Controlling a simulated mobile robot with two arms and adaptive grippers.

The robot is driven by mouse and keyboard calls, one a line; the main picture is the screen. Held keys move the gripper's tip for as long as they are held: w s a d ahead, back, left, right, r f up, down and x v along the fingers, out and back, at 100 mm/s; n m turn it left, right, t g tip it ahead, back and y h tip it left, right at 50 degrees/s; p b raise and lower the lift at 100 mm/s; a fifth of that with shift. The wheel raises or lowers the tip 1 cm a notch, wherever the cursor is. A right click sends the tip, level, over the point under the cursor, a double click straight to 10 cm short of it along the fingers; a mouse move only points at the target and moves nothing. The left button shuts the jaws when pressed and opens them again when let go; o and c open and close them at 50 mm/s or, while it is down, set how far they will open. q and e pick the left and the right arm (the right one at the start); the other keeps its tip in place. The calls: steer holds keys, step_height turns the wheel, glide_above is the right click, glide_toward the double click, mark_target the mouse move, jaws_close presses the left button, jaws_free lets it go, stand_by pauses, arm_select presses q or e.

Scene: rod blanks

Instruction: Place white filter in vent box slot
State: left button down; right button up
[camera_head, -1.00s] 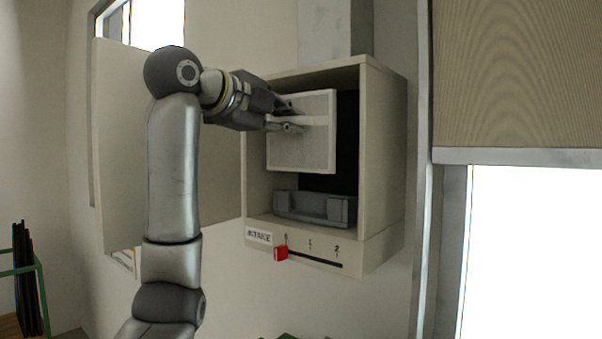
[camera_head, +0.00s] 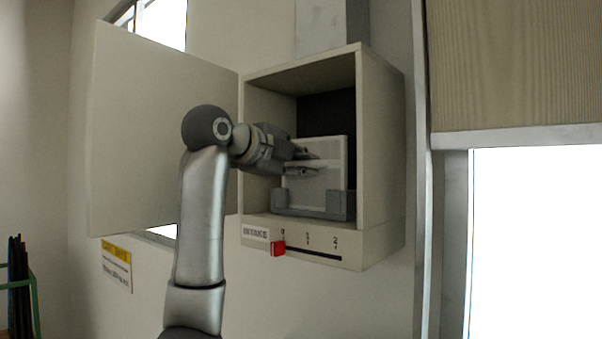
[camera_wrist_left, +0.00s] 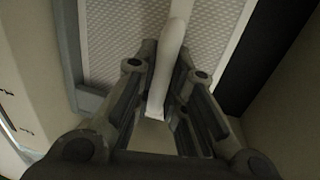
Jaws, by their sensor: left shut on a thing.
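The white filter (camera_head: 328,188) stands upright inside the open vent box (camera_head: 384,150), with its lower edge down in the grey slot holder (camera_head: 312,212). My left gripper (camera_head: 312,168) is shut on the filter's pale handle strip, in front of the filter's face. In the left wrist view, the handle (camera_wrist_left: 168,70) runs between the two fingers, and the filter's patterned mesh (camera_wrist_left: 120,38) lies behind it. Whether the filter rests fully on the holder's floor cannot be told. My right gripper is not in view.
The box door (camera_head: 150,130) hangs open to the left, behind my left arm. A red slider (camera_head: 278,248) sits at mark 0 under the box, beside the INTAKE label (camera_head: 256,235). A dark opening (camera_head: 325,112) shows above the filter.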

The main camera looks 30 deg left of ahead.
arm_select(q)
steer(key=c, duration=1.5)
jaws_free()
steer(key=shift+s+r, duration=0.1)
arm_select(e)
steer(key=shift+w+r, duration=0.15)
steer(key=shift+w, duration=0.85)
